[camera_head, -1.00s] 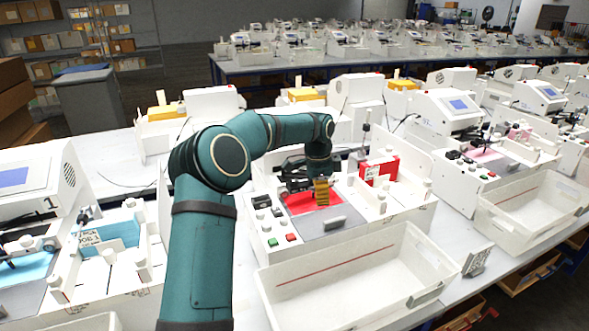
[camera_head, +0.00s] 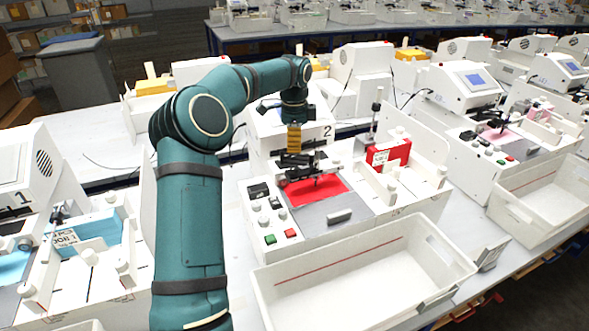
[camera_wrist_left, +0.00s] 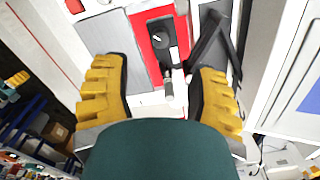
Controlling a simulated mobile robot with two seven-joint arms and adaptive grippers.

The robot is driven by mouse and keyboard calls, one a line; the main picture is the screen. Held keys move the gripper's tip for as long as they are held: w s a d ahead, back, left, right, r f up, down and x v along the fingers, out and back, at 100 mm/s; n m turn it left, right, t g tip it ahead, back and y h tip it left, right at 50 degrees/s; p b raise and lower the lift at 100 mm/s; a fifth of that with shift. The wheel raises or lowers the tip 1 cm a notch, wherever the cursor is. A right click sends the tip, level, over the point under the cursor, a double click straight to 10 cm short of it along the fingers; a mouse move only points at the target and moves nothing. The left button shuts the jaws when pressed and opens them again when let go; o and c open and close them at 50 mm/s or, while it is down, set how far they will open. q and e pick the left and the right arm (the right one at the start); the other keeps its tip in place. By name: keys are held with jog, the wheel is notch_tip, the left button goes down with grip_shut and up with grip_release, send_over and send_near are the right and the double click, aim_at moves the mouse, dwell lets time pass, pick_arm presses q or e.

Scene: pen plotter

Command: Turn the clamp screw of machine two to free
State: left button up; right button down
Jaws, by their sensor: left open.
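Machine two (camera_head: 262,125), a white plotter marked 2, stands mid-view with a red sheet (camera_head: 325,189) on its bed. Its dark pen carriage (camera_head: 296,163) lies across the back of the red sheet. My left gripper (camera_head: 294,138), with yellow fingers, is above the carriage, pointing down and empty. In the left wrist view the left gripper (camera_wrist_left: 162,68) has its fingers spread wide. A black block with a round slotted knob (camera_wrist_left: 157,40) and a small grey metal pin (camera_wrist_left: 168,84) show between them. I cannot tell which is the clamp screw. My right gripper is out of view.
A white tray (camera_head: 262,290) stands in front of machine two. A red box (camera_head: 388,153) sits in a holder at its right, beside an upright post (camera_head: 375,112). Machine one (camera_head: 25,170) is at the left; another plotter (camera_head: 465,85) stands at the right.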

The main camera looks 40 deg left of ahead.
aim_at(294, 168)
pick_arm(q)
notch_tip(294, 168, down, 9)
jog(key=shift+f+b, duration=0.15)
jog(key=shift+b, duration=0.3)
grip_shut()
